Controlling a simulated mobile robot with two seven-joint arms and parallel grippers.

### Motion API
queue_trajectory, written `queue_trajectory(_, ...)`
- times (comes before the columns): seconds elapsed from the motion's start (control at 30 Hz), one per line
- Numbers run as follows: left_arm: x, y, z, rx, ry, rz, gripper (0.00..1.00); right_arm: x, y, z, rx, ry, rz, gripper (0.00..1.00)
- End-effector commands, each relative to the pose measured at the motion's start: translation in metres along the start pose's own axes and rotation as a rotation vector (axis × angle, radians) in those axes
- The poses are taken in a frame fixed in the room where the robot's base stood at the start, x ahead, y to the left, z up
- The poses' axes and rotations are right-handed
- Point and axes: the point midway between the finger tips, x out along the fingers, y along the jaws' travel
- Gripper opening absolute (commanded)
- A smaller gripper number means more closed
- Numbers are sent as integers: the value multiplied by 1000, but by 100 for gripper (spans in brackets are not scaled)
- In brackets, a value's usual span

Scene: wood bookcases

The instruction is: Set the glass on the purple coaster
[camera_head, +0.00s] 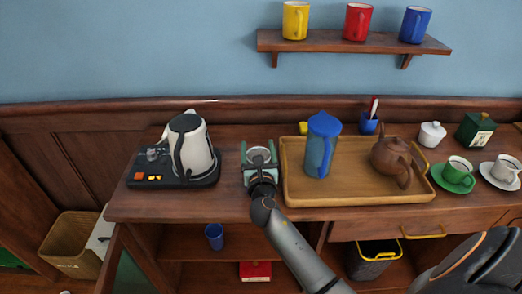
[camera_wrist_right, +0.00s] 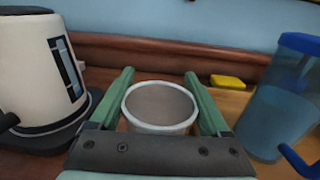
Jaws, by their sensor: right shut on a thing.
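My right gripper (camera_head: 259,158) has its green fingers shut on the glass (camera_head: 260,154), over the sideboard between the kettle and the wooden tray. In the right wrist view the glass (camera_wrist_right: 160,124) stands upright between the two fingers (camera_wrist_right: 161,98), its pale round rim facing up. Its lower part is hidden by the gripper, so I cannot tell whether it touches the wood. I see no purple coaster in either view. My left gripper is not in view.
A kettle (camera_head: 194,146) on a black base stands left of the glass. A wooden tray (camera_head: 345,197) with a blue-lidded pitcher (camera_head: 322,146) and brown teapot (camera_head: 396,158) lies right. A yellow block (camera_head: 304,128) is behind. Green (camera_head: 456,176) and white (camera_head: 503,171) cups stand far right.

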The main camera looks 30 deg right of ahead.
Motion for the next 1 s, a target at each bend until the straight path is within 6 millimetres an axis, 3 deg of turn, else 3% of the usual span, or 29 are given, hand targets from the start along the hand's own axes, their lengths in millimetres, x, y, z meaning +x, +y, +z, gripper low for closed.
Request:
queue_trajectory(0.33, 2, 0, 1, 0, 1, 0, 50, 0, 0, -3, -1, -2, 0, 0)
queue_trajectory(0.37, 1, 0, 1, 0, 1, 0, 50, 0, 0, -3, -1, 0, 0, 82)
queue_trajectory(0.5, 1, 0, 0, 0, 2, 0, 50, 0, 0, -2, -1, 0, 0, 98)
queue_trajectory(0.83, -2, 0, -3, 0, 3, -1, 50, 0, 0, 3, 0, 0, 0, 100)
queue_trajectory(1.0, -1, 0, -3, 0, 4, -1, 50, -24, 0, 0, 0, 3, 1, 100)
